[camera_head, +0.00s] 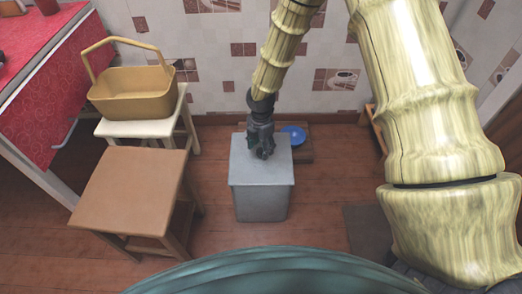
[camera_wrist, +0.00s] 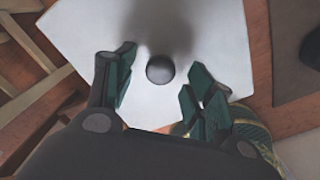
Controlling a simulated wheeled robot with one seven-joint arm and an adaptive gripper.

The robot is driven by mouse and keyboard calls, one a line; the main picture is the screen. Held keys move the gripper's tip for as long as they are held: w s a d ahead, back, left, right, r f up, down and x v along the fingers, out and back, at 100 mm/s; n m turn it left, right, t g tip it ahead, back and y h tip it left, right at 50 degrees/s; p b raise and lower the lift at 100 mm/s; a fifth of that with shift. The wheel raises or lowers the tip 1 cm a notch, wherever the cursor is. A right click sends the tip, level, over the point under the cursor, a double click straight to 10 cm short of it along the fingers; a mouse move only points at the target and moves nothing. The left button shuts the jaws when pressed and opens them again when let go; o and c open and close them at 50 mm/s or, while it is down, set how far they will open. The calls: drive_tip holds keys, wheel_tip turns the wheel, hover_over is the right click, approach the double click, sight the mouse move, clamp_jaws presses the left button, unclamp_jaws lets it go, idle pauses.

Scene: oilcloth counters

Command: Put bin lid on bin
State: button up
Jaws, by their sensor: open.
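The bin (camera_head: 260,204) is a grey box standing on the wooden floor in the middle of the head view. Its flat grey lid (camera_head: 276,172) lies on top of it and covers its opening. My gripper (camera_head: 262,153) points down over the lid. In the wrist view the lid (camera_wrist: 217,40) is a pale square with a round dark knob (camera_wrist: 160,69) at its middle. My gripper's dark green fingers (camera_wrist: 158,82) are spread apart on both sides of the knob. The gripper is open and holds nothing; I cannot tell whether a finger touches the knob.
A brown wooden stool (camera_head: 130,190) stands left of the bin. A white stool (camera_head: 117,128) behind it bears a tan basket (camera_head: 135,95). A blue bowl (camera_head: 294,135) sits behind the bin near the tiled wall. A red-covered counter (camera_head: 45,115) is at far left.

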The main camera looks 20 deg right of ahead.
wheel_tip(320, 180, up, 9)
drive_tip(key=shift+r, duration=0.2)
idle(0.3)
